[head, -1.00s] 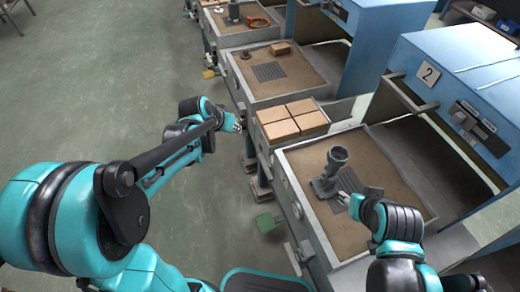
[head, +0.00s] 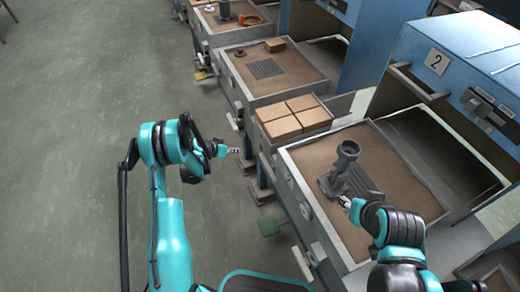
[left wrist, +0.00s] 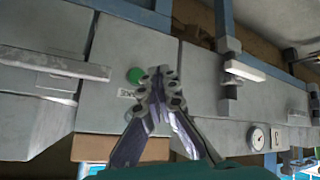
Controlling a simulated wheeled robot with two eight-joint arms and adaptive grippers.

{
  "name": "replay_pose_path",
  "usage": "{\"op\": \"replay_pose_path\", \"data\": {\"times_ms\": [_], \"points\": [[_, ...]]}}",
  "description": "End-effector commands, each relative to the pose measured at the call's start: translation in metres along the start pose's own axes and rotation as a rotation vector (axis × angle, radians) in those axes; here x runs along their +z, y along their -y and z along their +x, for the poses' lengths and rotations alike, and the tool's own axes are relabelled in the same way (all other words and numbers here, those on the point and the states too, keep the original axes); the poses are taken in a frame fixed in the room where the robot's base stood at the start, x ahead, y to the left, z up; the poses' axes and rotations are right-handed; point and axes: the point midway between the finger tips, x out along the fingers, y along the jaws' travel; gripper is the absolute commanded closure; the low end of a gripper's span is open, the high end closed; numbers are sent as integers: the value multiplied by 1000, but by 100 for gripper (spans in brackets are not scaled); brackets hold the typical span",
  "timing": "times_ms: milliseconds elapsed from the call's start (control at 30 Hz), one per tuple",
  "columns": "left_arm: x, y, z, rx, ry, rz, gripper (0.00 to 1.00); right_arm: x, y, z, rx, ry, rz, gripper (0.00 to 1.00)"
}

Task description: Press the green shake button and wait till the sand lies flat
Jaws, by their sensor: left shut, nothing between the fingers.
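In the left wrist view a round green button (left wrist: 134,75) sits on a grey panel, beside a small white label. My left gripper (left wrist: 161,74) is shut and empty. Its fingertips appear just right of the button; I cannot tell whether they touch the panel. In the head view the left gripper (head: 234,150) is left of the grey benches, and the button cannot be made out. Brown sand (head: 314,160) fills the near tray, with a grey metal part (head: 343,165) standing on it. My right gripper (head: 345,201) is beside that part; its jaw state is unclear.
Several tan blocks (head: 297,118) lie between the near tray and a farther sand tray (head: 295,73). A blue machine marked 2 (head: 450,45) stands at the right. A green pedal (head: 270,226) is low by the bench. The floor (head: 80,130) at left is clear.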

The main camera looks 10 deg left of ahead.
Motion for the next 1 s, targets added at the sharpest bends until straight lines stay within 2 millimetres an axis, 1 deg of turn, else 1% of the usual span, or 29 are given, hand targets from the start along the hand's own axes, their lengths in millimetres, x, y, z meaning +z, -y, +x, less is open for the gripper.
{"op": "replay_pose_path", "data": {"times_ms": [33,100,200,300,667,833,1000], "points": [[10,4,9,6,-6,3,100,2,0,2,0,0,0,60],[19,8,16,12,-12,8,100,2,0,4,0,0,0,60],[26,10,22,18,-18,13,100,3,0,4,0,0,0,60],[29,10,23,20,-20,14,100,3,0,4,0,0,0,60],[27,9,24,20,-20,15,100,3,0,4,0,0,0,60],[20,1,34,20,-19,15,100,3,0,4,0,0,0,60],[7,-12,51,21,-19,16,100,3,0,4,0,0,0,60]]}}
